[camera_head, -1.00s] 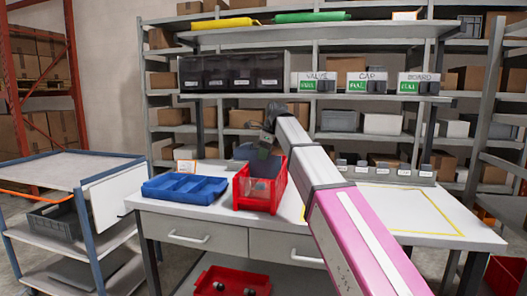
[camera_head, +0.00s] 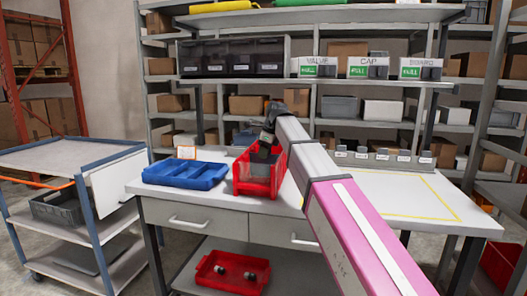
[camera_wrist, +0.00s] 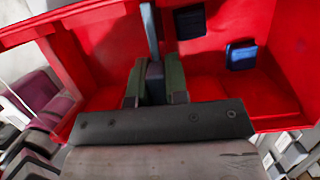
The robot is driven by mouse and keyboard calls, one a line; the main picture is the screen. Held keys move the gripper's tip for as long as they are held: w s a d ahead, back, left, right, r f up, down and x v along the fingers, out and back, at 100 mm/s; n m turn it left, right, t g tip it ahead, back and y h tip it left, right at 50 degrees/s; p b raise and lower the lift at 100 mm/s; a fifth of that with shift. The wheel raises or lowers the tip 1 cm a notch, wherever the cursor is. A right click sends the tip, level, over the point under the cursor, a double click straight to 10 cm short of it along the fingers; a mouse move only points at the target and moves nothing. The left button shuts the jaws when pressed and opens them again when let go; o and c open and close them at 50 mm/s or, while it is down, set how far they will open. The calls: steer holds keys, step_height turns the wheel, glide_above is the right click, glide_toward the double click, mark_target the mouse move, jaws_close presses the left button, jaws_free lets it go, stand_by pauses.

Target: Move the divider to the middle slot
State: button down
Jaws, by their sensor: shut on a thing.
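The red bin (camera_head: 256,187) stands on the workbench, just right of the blue tray. My gripper (camera_head: 262,154) is low over the bin. In the wrist view, my gripper (camera_wrist: 154,82) is shut on the divider (camera_wrist: 151,35), a thin blue-grey plate held edge-on between the green-grey fingers. The divider reaches into the red bin (camera_wrist: 95,62), with open bin floor on both sides. Its lower edge is hidden, so I cannot tell whether it is seated in a slot. Two small dark blue parts (camera_wrist: 190,22) (camera_wrist: 242,55) lie in the bin right of the divider.
The blue tray (camera_head: 186,174) is close on the bin's left. Small labelled holders (camera_head: 384,158) line the bench's back edge. A yellow-outlined area (camera_head: 405,195) on the right is clear. A trolley (camera_head: 72,160) stands left; another red bin (camera_head: 232,273) sits below.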

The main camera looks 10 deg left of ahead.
steer(key=shift+f, duration=0.15)
steer(key=c, duration=1.1)
jaws_free()
steer(key=shift+o, duration=0.2)
steer(key=v, duration=0.9)
steer(key=shift+w+d+r, duration=0.1)
steer(key=shift+r, duration=0.3)
steer(key=shift+d+r, duration=0.15)
steer(key=shift+r, duration=0.35)
